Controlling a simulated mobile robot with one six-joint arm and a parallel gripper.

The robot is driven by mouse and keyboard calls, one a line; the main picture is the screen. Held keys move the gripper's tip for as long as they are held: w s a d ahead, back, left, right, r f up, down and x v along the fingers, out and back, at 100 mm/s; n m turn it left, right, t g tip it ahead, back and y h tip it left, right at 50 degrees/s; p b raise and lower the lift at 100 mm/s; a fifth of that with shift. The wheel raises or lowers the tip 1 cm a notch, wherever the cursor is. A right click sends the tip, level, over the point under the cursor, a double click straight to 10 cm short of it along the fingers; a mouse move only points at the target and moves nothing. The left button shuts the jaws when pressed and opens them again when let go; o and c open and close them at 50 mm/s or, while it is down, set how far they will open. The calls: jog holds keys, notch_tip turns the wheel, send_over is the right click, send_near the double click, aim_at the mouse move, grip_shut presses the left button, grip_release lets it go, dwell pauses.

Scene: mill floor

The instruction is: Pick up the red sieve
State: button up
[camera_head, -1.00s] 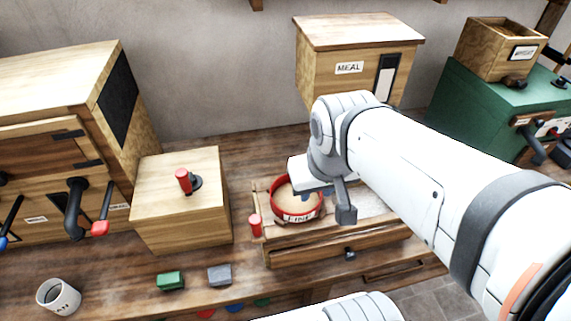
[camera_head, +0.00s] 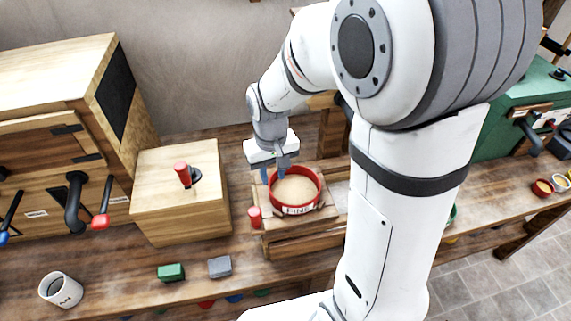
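The red sieve (camera_head: 310,207) is a round red-rimmed pan with a "FINE" label and pale meal-coloured stuff inside. It sits on the wooden sifter stand (camera_head: 287,246) at the middle of the bench. My gripper (camera_head: 273,178) is at the sieve's back-left rim, pointing down. Its two blue-tipped fingers are apart, one outside the rim at the left and one by the rim. I cannot tell whether they touch the rim. My arm hides the right part of the stand and most of the meal box behind.
A wooden box with a red-knobbed lever (camera_head: 183,176) stands left of the sieve. A red peg (camera_head: 255,217) is at the stand's left front. A green block (camera_head: 171,272), a grey block (camera_head: 220,267) and a white mug (camera_head: 61,289) lie along the front edge. Small bowls (camera_head: 542,188) are far right.

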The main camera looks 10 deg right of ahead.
jog(key=shift+w+a+f, duration=0.15)
jog(key=shift+w+f, duration=0.05)
jog(key=shift+f, duration=0.25)
jog(key=shift+w+f+p, duration=0.1)
jog(key=shift+f+p, duration=0.8)
jog(key=shift+f, duration=2.95)
jog(key=shift+c, duration=0.2)
grip_shut()
